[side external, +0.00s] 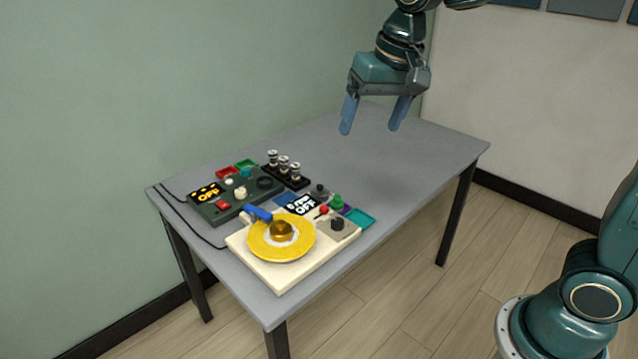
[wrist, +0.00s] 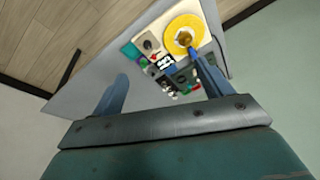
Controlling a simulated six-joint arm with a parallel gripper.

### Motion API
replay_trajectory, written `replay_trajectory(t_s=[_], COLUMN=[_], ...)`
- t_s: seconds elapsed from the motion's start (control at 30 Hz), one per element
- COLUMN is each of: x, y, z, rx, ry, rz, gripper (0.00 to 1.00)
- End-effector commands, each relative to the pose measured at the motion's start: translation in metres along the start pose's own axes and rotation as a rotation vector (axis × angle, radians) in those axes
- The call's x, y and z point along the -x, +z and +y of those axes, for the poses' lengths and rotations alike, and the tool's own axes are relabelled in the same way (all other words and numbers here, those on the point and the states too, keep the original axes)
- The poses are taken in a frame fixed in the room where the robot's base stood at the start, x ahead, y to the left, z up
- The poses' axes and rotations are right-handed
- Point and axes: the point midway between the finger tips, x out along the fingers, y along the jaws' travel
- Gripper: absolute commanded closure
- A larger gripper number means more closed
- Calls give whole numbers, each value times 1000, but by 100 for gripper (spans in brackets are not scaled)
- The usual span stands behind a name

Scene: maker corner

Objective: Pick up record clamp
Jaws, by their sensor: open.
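The record clamp appears to be the small gold-brown knob (side external: 281,230) at the centre of a yellow record (side external: 265,247) on a cream turntable (side external: 283,278). In the wrist view, the clamp (wrist: 185,39) shows on the yellow record (wrist: 173,24), near the top of the picture. My gripper (side external: 369,121) is open and empty, high above the back part of the table. Its blue fingers are spread wide apart. In the wrist view, one finger of my gripper (wrist: 160,80) overlaps the edge of the turntable area. The clamp is well apart from the fingers.
A rack of small jars (side external: 284,168), coloured trays (side external: 361,218) and small knobs stand close by. A blue arm piece (side external: 258,214) lies over the record's edge. The table's right half (side external: 430,160) is clear.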

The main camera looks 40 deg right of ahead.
Motion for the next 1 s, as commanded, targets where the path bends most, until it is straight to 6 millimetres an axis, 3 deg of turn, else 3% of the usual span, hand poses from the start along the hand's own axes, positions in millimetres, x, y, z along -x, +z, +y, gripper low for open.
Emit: replay_trajectory(t_s=[0.5,1.0], x=[-88,-202], y=[-76,-114], z=[-56,-97], rx=[-209,-405], ry=[62,145], rz=[-111,-194], gripper=[22,22])
